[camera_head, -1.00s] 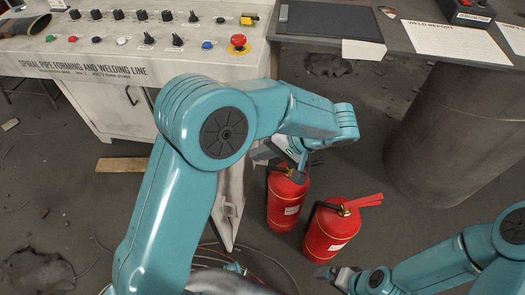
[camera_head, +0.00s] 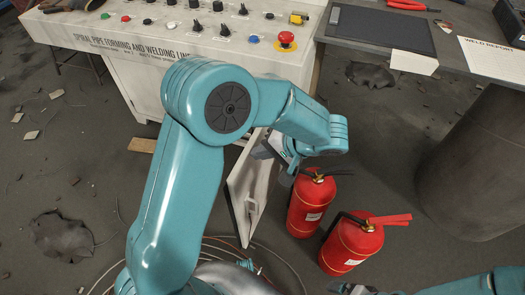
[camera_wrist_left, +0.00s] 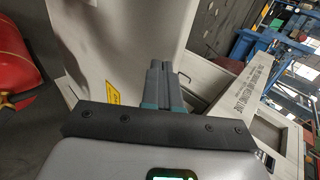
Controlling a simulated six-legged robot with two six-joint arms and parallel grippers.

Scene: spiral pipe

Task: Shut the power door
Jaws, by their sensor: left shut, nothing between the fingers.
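The power door (camera_head: 246,190) is a pale panel that stands swung open below the control console (camera_head: 200,32), partly hidden behind my left arm. In the left wrist view a pale panel with a yellow label (camera_wrist_left: 115,45), which looks like the door, rises just beyond my fingers. My left gripper (camera_head: 284,158) is at the door's upper right side in the head view. Its fingers (camera_wrist_left: 162,82) are shut together and empty, in front of the panel; I cannot tell whether they touch it. My right gripper (camera_head: 350,289) only partly shows at the bottom edge.
Two red fire extinguishers (camera_head: 314,205) (camera_head: 352,243) stand on the floor right of the door. Hoses or cables (camera_head: 275,255) lie below it. A desk (camera_head: 455,62) on a thick round pillar (camera_head: 480,165) is at the right. A wooden board (camera_head: 142,145) lies left of my arm.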

